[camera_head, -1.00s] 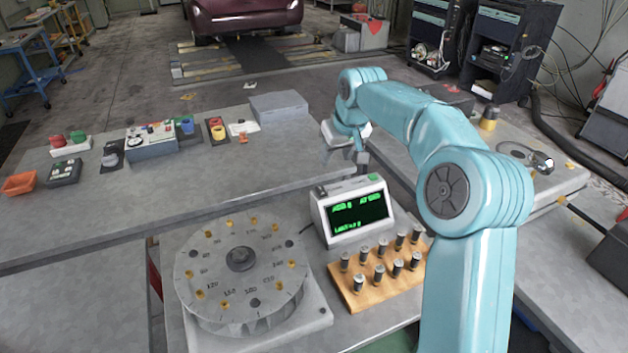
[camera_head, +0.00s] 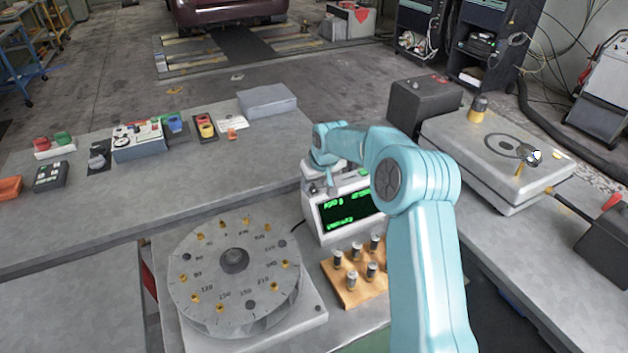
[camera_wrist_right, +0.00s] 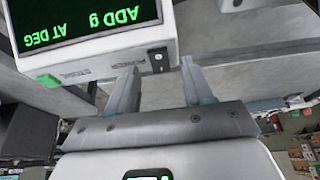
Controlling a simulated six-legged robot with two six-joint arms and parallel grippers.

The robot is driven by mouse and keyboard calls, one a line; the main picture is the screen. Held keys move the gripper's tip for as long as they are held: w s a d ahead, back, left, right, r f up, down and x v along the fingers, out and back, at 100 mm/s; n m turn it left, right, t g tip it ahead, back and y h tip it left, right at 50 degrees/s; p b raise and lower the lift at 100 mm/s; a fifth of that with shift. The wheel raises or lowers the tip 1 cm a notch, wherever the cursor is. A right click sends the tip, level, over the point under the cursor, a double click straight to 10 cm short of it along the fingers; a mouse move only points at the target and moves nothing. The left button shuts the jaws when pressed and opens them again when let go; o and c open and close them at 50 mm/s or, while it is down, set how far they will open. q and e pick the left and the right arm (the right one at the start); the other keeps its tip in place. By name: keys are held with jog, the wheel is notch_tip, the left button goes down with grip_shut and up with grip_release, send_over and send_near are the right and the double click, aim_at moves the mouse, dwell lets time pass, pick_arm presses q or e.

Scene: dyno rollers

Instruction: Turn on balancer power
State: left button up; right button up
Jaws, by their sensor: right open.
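The balancer display box (camera_head: 312,222) is a white unit with a lit black screen and green text, behind the wheel-like dial (camera_head: 235,290). In the right wrist view the box (camera_wrist_right: 120,52) appears upside down, with green text on its screen (camera_wrist_right: 70,18). A small dark switch (camera_wrist_right: 158,60) sits beside the POWER label on its top, and a green button (camera_wrist_right: 48,80) sits at the other end. My right gripper (camera_head: 331,188) is over the box's left top edge; its open, empty fingers (camera_wrist_right: 160,78) are on either side of the switch. Contact cannot be told. My left gripper is out of view.
A grey case (camera_head: 267,100) and coloured control boxes (camera_head: 138,138) are on the bench behind. A dark box (camera_head: 425,98) stands on the right.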

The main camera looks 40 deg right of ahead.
jog(key=shift+w+d+f, duration=0.15)
jog(key=shift+w+f, duration=0.2)
jog(key=shift+f, duration=0.3)
jog(key=shift+s+r, duration=0.1)
jog(key=shift+s, duration=0.05)
grip_shut()
jog(key=g+p, duration=0.1)
jog(key=p, duration=0.2)
jog(key=w+g+p, duration=0.1)
jog(key=p, duration=0.2)
jog(key=shift+r+y, duration=0.4)
jog(key=shift+d+f+g+p, duration=0.1)
jog(key=shift+f+g+p, duration=0.4)
jog(key=shift+p, duration=0.55)
jog(key=shift+r, duration=0.15)
grip_release()
